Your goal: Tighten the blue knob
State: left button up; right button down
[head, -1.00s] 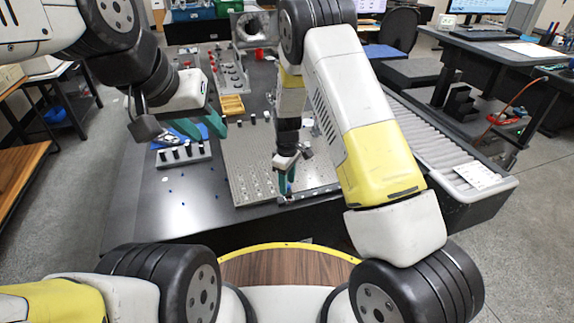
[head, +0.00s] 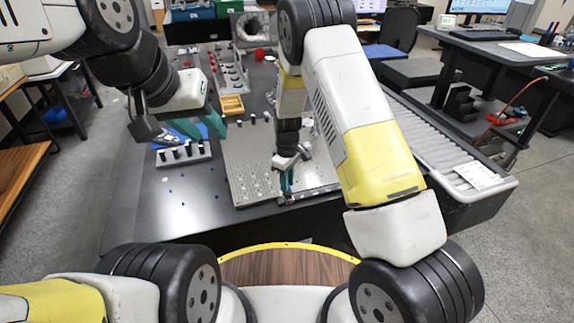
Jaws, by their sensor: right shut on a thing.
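My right gripper (head: 287,192) points down at the near right part of the perforated metal plate (head: 245,170). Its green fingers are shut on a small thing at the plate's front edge. The blue knob is mostly hidden between the fingers, so I cannot make out its shape or how it sits. My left gripper (head: 205,127) hangs above the table to the left of the plate. Its green fingers are spread apart with nothing between them.
A grey block with several black knobs (head: 183,153) stands left of the plate. A yellow tray (head: 231,105) lies behind the plate. Several tiny blue bits lie on the dark table (head: 180,205). A roller conveyor (head: 430,140) runs along the right. The table's front left is mostly clear.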

jog(key=m, duration=0.8)
jog(key=shift+m, duration=0.3)
jog(key=m, duration=0.4)
jog(key=shift+m, duration=2.5)
jog(key=c, duration=1.2)
grip_release()
